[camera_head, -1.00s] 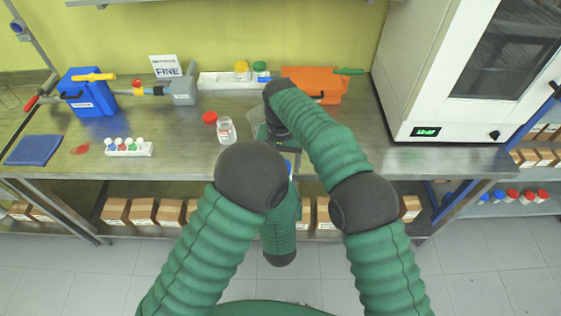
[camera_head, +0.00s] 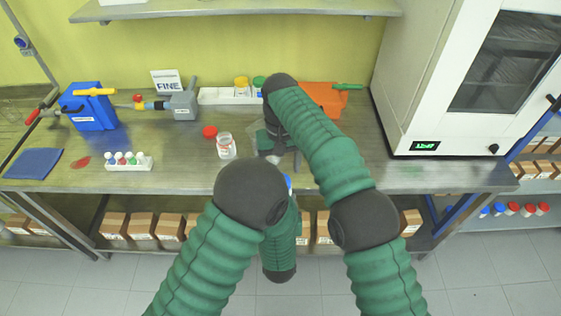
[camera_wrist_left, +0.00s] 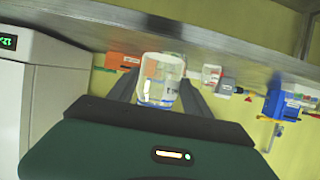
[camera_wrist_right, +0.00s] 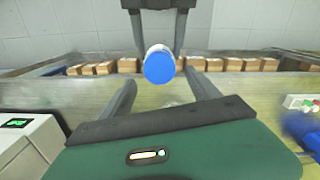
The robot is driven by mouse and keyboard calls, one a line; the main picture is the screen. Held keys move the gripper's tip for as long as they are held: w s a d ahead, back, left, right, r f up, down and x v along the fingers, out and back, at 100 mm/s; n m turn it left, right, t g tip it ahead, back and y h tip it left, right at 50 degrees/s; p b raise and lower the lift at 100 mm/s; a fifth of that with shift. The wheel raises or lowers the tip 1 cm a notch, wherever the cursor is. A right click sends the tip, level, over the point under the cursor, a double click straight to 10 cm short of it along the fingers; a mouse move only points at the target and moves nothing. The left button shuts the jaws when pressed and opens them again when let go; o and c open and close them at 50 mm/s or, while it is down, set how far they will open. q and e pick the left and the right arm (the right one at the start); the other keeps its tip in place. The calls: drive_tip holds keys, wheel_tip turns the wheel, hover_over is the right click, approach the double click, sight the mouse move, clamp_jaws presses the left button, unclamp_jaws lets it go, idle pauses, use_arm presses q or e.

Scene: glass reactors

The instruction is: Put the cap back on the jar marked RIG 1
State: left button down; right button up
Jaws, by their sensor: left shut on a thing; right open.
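An uncapped clear jar (camera_head: 226,146) with reddish print stands on the bench; I cannot read its mark. A red cap (camera_head: 210,132) lies just behind it to the left. My left gripper (camera_wrist_left: 158,82) is shut on another clear jar (camera_wrist_left: 160,78). The right wrist view shows that held jar end-on with a blue cap (camera_wrist_right: 159,68); in the head view only a bit of blue shows behind my arm. My right gripper (camera_wrist_right: 160,97) is open, its fingers either side of the blue cap in that view. I cannot tell whether they touch it.
An orange bin (camera_head: 325,98) and a white tray with yellow and green caps (camera_head: 225,96) stand behind. A tube rack (camera_head: 128,162), blue mat (camera_head: 34,163) and blue box (camera_head: 88,107) are left. A white oven (camera_head: 425,105) closes the right.

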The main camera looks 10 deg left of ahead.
drive_tip(key=n, duration=0.6)
drive_tip(key=shift+r, duration=0.35)
drive_tip(key=n, duration=0.3)
drive_tip(key=shift+r+n, duration=0.15)
drive_tip(key=shift+n, duration=0.25)
drive_tip(key=n, duration=0.6)
drive_tip(key=shift+r, duration=0.3)
drive_tip(key=n, duration=0.6)
drive_tip(key=shift+r, duration=0.3)
drive_tip(key=n, duration=0.7)
drive_tip(key=shift+r, duration=0.35)
wheel_tip(320, 180, down, 8)
drive_tip(key=shift+f, duration=0.1)
